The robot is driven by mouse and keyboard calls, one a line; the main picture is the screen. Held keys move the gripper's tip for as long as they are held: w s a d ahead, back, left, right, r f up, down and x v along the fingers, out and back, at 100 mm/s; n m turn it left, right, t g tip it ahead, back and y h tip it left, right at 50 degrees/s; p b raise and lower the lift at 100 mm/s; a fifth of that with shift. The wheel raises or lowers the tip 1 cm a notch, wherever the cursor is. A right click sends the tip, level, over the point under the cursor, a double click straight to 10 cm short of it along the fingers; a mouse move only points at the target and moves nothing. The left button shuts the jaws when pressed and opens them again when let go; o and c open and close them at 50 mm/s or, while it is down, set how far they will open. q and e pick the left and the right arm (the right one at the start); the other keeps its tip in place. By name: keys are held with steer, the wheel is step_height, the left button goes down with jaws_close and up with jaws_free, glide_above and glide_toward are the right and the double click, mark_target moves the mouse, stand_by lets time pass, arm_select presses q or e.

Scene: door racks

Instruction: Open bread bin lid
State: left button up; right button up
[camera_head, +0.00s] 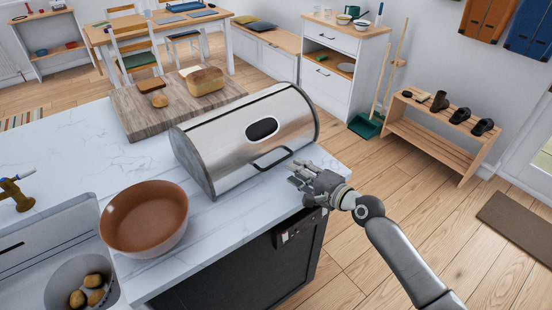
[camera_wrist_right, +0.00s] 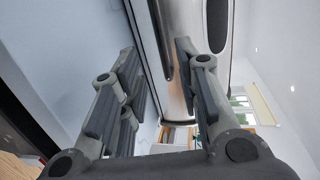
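The bread bin (camera_head: 225,140) is a silver metal box with a rounded lid and a dark oval window (camera_head: 262,129). It stands on the white marble counter, and its lid is down. A black bar handle (camera_head: 272,159) sits low on the lid's front. My right gripper (camera_head: 297,172) is just right of the handle and looks apart from it. In the right wrist view the fingers of this gripper (camera_wrist_right: 155,55) are spread, with the dark handle (camera_wrist_right: 163,45) and part of the metal lid (camera_wrist_right: 180,22) showing beyond and between them. My left gripper is not in view.
A brown bowl (camera_head: 145,217) stands left of the bin, near a sink holding a pot with potatoes (camera_head: 88,291). A wooden board (camera_head: 142,114) with bread (camera_head: 206,81) lies behind the bin. The counter edge and a dark appliance (camera_head: 270,270) are below my right gripper.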

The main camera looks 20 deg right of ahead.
mark_target(279, 162)
steer(key=shift+w+a, duration=0.25)
steer(key=shift+w, duration=0.35)
steer(key=x, duration=0.5)
steer(key=shift+w+a+f, duration=0.15)
steer(key=shift+w+f, duration=0.05)
steer(key=shift+w, duration=0.1)
steer(key=shift+w+a, duration=0.1)
steer(key=shift+w, duration=0.25)
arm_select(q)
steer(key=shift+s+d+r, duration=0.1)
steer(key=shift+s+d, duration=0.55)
arm_select(e)
steer(key=shift+w+a+f, duration=0.1)
steer(key=shift+w+a, duration=0.1)
steer(key=shift+w, duration=0.1)
jaws_close()
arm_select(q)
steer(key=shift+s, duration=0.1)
